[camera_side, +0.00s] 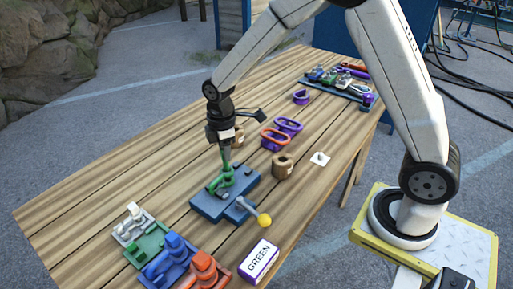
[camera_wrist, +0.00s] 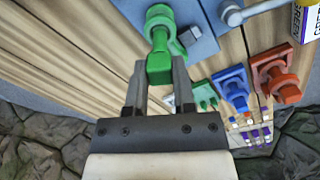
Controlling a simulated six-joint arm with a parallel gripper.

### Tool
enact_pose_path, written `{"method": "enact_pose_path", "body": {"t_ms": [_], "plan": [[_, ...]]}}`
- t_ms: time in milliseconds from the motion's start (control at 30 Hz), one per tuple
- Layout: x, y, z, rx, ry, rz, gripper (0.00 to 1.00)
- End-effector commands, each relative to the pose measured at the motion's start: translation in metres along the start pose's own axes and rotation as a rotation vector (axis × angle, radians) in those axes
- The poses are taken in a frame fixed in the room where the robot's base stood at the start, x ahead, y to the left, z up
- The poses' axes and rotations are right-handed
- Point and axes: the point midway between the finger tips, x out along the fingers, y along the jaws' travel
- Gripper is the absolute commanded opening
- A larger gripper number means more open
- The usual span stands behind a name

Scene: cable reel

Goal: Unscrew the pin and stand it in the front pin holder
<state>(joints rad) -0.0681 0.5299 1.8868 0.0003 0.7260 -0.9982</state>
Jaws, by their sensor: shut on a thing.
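My gripper (camera_side: 226,158) points down over a blue fixture block (camera_side: 208,206) near the middle of the table. A green shackle (camera_side: 219,184) sits on this block. In the wrist view, the two fingers (camera_wrist: 159,78) are shut on the green block-shaped end of the pin (camera_wrist: 160,66). The pin meets the rounded green shackle (camera_wrist: 160,20) at the blue block (camera_wrist: 197,18). The shackle hides how far the pin is threaded in. A tan round holder with a hole (camera_side: 283,167) stands right of the block; I cannot tell whether it is the front pin holder.
A lever with a yellow ball (camera_side: 264,220) sticks out from the block's right side. A box marked GREEN (camera_side: 259,259) lies near the front edge. White, green, blue and orange fixtures (camera_side: 165,255) line the front left. Purple and orange shackles (camera_side: 280,134) lie behind.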

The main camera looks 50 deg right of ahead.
Motion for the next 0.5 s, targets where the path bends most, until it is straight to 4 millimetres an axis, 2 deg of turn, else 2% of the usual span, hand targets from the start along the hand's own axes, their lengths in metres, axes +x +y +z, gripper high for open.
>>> {"method": "enact_pose_path", "body": {"t_ms": [500], "plan": [[-0.019, 0.000, 0.000, 0.000, 0.001, 0.002, 0.00]]}}
